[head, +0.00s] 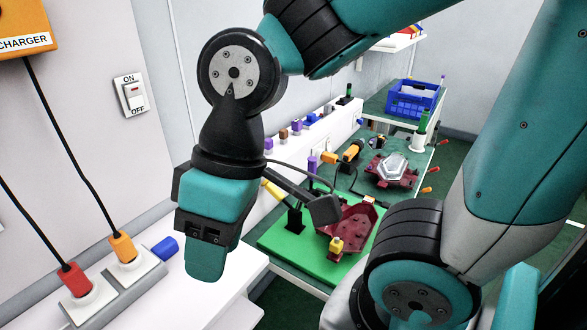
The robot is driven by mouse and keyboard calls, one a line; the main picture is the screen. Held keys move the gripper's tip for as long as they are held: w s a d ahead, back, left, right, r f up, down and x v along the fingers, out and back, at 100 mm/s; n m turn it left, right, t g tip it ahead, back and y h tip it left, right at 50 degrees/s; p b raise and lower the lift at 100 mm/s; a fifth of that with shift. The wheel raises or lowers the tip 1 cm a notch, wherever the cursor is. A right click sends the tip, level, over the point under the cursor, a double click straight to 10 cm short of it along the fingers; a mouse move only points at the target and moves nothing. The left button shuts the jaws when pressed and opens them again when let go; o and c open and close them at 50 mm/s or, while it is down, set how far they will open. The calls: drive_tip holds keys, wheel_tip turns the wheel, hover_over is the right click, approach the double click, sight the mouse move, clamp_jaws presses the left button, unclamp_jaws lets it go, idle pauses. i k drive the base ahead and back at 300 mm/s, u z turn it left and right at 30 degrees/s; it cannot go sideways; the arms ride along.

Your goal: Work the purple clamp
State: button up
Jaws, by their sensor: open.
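My gripper (207,262) hangs at left of centre, pointing down, in front of the white counter and well apart from the purple handle. It is open, with nothing seen between its fingers. A dark red lamp housing (348,228) lies on the green board, with a yellow-handled clamp (273,191) at its left and a small yellow knob (336,244) in front.
A clear lamp part (393,166) sits in another dark red holder behind. A blue crate (413,98) stands farther back. A white ledge (335,120) with small coloured blocks runs along the wall. Red and orange plugs (123,246) with cables occupy the left counter.

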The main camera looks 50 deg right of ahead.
sight(312, 163)
drive_tip(key=k, duration=0.65)
drive_tip(key=z, duration=0.9)
drive_tip(key=i, duration=0.55)
